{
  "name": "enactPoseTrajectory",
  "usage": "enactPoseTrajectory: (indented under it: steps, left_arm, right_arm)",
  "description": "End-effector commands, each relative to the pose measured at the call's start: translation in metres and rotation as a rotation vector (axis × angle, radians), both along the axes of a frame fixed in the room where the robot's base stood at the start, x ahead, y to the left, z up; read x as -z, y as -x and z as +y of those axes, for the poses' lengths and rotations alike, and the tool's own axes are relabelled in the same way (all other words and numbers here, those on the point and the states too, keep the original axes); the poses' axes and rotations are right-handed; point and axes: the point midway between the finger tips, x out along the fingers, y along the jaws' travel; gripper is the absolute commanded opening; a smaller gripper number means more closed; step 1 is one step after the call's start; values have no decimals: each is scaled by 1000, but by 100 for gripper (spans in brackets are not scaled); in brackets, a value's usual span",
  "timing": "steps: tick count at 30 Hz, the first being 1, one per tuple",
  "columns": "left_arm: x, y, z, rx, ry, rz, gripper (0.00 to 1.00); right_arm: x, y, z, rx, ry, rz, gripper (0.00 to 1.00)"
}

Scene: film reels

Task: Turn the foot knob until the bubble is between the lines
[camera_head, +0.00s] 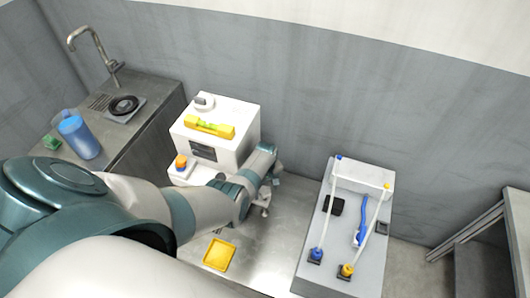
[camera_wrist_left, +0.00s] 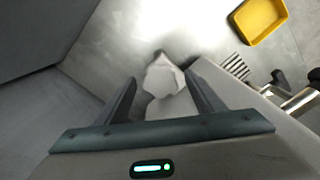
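The white machine (camera_head: 222,118) stands on the steel table, with a yellow level (camera_head: 222,131) on its top. The level has a greenish vial (camera_head: 207,124); its bubble and lines are too small to make out. My left gripper (camera_head: 268,196) is low at the machine's right side, partly hidden by my arm. In the left wrist view my left gripper (camera_wrist_left: 160,82) has its fingers apart, one on each side of a pale lobed knob (camera_wrist_left: 163,76), which looks like the foot knob. I cannot tell whether either finger touches it. My right gripper is not in view.
A yellow tray (camera_head: 219,254) lies on the steel table (camera_head: 262,250) in front of the machine. A grey-white unit with tubes (camera_head: 345,259) stands to the right. A sink counter with a blue jug (camera_head: 79,135) is at left. The machine has an orange knob (camera_head: 181,162).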

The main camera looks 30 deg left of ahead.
Motion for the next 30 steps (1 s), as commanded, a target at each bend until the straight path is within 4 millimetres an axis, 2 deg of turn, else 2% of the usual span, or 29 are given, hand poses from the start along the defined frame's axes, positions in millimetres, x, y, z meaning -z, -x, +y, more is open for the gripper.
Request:
enactPoseTrajectory:
  steps: [14,23,30]
  left_arm:
    - [-9,-1,2,-1,-3,-3,62]
    - [-42,-2,2,-1,-4,-4,62]
    - [-78,-2,2,-1,-4,-4,62]
  right_arm:
    - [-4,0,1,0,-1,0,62]
    - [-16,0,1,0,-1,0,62]
    - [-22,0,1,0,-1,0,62]
